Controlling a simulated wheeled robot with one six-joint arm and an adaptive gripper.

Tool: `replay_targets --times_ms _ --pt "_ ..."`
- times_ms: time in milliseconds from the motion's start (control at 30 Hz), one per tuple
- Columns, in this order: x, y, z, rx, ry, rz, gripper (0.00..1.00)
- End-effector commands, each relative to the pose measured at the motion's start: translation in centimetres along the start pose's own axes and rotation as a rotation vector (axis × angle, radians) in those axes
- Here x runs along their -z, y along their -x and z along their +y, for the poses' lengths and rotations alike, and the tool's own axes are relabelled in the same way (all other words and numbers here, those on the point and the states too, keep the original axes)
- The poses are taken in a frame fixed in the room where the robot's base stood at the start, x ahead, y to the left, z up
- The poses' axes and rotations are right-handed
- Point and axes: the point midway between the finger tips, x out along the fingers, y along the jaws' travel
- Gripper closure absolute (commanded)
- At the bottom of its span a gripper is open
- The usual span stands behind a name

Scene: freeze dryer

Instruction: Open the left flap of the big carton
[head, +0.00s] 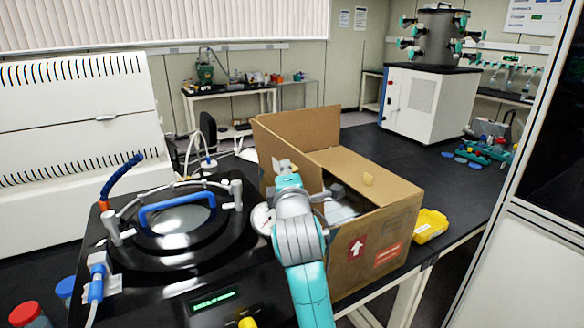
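The big carton (340,265) stands on the black bench right of centre, with a red label and a white arrow mark on its front. Its left flap (284,142) stands raised on the left side. A back panel (310,128) also stands up behind. On the right, a cardboard flap (350,163) slopes over part of the opening and bears a small yellow tab. My gripper (286,168) is at the left side of the opening, close in front of the left flap. Touching cannot be told. Its fingers are too small and overlapped to tell open from shut.
The freeze dryer (160,270) with a round lid and blue handle (178,208) stands close on the left. A yellow container (430,226) lies right of the carton. A glass-fronted cabinet edge (510,190) rises at the right.

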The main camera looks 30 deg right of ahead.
Motion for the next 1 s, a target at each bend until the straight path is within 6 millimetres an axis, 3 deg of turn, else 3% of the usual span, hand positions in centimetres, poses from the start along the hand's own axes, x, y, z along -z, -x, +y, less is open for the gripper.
replay_targets --times_ms 567,600,667,1000 --pt "0.36 0.1 -0.14 -0.01 0.027 0.001 1.0" --pt "0.37 0.1 -0.14 -0.01 0.027 0.001 0.86" --pt "0.36 0.11 -0.14 -0.01 0.027 0.001 0.71" --pt "0.35 0.27 -0.13 -0.01 0.027 0.001 0.7"
